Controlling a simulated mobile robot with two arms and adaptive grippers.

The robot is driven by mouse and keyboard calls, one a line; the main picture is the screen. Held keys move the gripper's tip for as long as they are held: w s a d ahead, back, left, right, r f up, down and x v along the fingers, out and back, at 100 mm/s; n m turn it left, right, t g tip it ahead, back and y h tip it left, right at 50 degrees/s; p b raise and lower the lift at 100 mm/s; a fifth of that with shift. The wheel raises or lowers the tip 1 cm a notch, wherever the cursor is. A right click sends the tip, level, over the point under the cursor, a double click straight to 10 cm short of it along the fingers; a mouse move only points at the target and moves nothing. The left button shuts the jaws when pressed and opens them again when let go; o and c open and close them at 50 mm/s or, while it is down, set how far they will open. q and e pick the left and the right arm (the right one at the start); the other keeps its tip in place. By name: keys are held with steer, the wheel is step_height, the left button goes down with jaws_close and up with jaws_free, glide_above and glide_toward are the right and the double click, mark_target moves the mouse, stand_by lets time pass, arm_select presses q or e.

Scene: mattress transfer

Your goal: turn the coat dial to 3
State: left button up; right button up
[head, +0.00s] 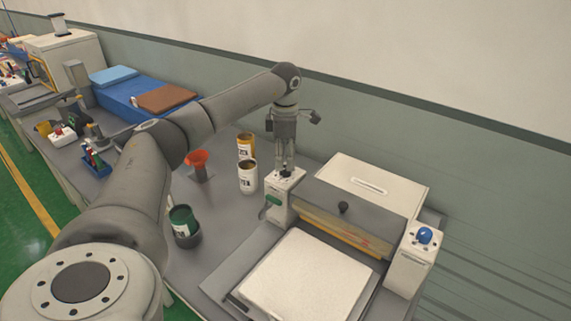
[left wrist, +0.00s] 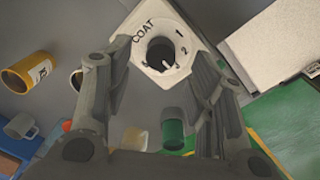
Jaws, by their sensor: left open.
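The coat dial (left wrist: 161,51) is a dark round knob on a white panel (left wrist: 143,18) marked COAT, with 1 and 2 readable beside it. A small pale mark shows at the knob's lower edge; whether it is the pointer, and which number it faces, I cannot tell. In the head view the panel tops a white box (head: 279,211) left of the machine. My left gripper (head: 285,167) points down over this box, and the knob there is mostly hidden. In the left wrist view its open fingers (left wrist: 160,58) stand on either side of the dial. My right gripper is out of view.
Cans (head: 248,178), an orange funnel (head: 197,160) and a green container (head: 184,222) stand to the left.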

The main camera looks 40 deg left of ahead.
mark_target(285, 169)
arm_select(q)
step_height(285, 169, up, 8)
steer(key=shift+s+d+r, duration=0.15)
steer(key=shift+r, duration=0.05)
stand_by(0.6)
